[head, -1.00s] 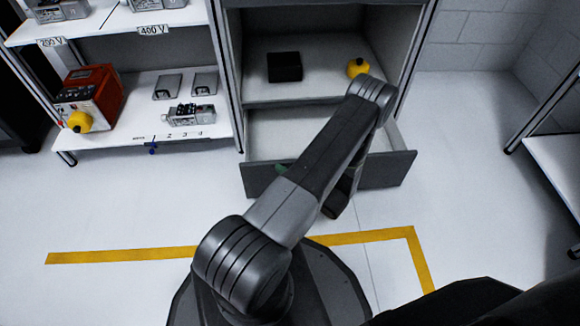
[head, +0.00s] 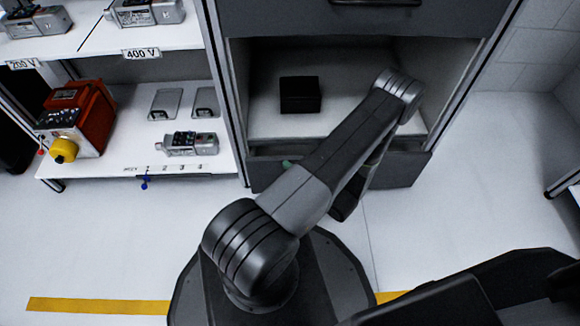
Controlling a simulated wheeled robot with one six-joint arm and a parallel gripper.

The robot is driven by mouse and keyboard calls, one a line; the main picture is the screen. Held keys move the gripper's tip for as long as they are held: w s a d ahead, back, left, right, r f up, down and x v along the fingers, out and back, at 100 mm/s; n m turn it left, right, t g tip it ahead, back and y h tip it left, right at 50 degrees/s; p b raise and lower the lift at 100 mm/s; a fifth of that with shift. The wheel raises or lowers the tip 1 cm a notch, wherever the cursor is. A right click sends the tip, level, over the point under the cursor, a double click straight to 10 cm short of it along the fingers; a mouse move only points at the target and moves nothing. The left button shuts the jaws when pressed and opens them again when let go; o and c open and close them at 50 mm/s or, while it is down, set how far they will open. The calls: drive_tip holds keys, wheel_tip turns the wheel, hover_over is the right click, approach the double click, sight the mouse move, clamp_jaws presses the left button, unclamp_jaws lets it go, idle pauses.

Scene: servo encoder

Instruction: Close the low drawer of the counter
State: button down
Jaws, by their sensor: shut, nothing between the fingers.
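The low drawer (head: 400,170) of the grey counter (head: 290,15) is pushed most of the way in. A narrow gap still shows above its dark front, under the open shelf. My arm crosses in front of the drawer and hides the middle of its front. My gripper (head: 287,163) is mostly hidden behind my arm. Only a small greenish tip shows at the drawer front's upper edge, and I cannot see clearly whether it touches. It is shut and holds nothing that I can see.
A black box (head: 300,95) lies on the counter's open shelf (head: 270,125). On the left, a white rack (head: 110,175) carries a red device (head: 80,115) and several grey units. The floor (head: 490,190) is clear to the right of the counter. Yellow tape (head: 100,306) marks the floor.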

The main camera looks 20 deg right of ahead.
drive_tip(key=shift+w+d, duration=0.15)
drive_tip(key=shift+w, duration=0.35)
drive_tip(key=shift+s, duration=0.1)
